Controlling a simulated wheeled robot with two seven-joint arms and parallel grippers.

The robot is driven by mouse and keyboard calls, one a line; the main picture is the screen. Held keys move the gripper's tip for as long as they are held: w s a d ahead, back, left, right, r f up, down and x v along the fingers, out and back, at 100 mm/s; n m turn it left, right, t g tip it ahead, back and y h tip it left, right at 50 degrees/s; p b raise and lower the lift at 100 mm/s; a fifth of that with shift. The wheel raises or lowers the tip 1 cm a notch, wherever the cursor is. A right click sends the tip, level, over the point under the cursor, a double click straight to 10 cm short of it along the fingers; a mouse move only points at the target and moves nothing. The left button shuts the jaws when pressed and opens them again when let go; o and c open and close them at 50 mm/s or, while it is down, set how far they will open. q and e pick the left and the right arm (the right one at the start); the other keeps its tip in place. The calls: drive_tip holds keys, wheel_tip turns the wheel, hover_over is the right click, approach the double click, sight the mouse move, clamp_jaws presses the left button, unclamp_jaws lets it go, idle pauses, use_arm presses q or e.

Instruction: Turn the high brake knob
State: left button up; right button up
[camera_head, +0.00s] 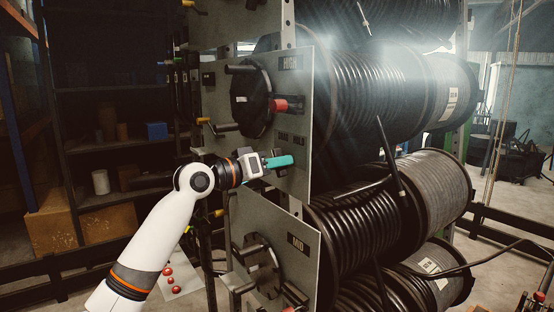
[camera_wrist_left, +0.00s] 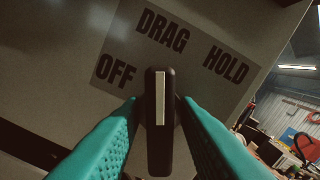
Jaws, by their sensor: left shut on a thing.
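The high brake knob is a black bar-shaped knob (camera_wrist_left: 153,148) with a white line, in the left wrist view. Its line points up toward the DRAG mark on the label plate (camera_wrist_left: 185,62). OFF is to the left and HOLD to the right. The teal fingers of my left gripper (camera_wrist_left: 158,140) are on both sides of the knob, shut on it. In the head view my left gripper (camera_head: 279,161) is at the grey panel (camera_head: 298,183) below the HIGH sign (camera_head: 290,62), hiding most of the knob. My right gripper is not in view.
A black handwheel (camera_head: 250,98) and a red crank handle (camera_head: 288,105) are above my left gripper. A lower panel marked MID (camera_head: 297,242) stands below. Large hose reels (camera_head: 370,85) fill the right side. Shelves (camera_head: 115,145) stand at the left.

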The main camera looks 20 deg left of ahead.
use_arm(q)
drive_tip(key=shift+n, duration=0.3)
idle(0.4)
drive_tip(key=o, duration=0.6)
drive_tip(key=b+v, duration=0.5)
drive_tip(key=v, duration=0.7)
drive_tip(key=shift+a, duration=0.1)
drive_tip(key=shift+f, duration=0.1)
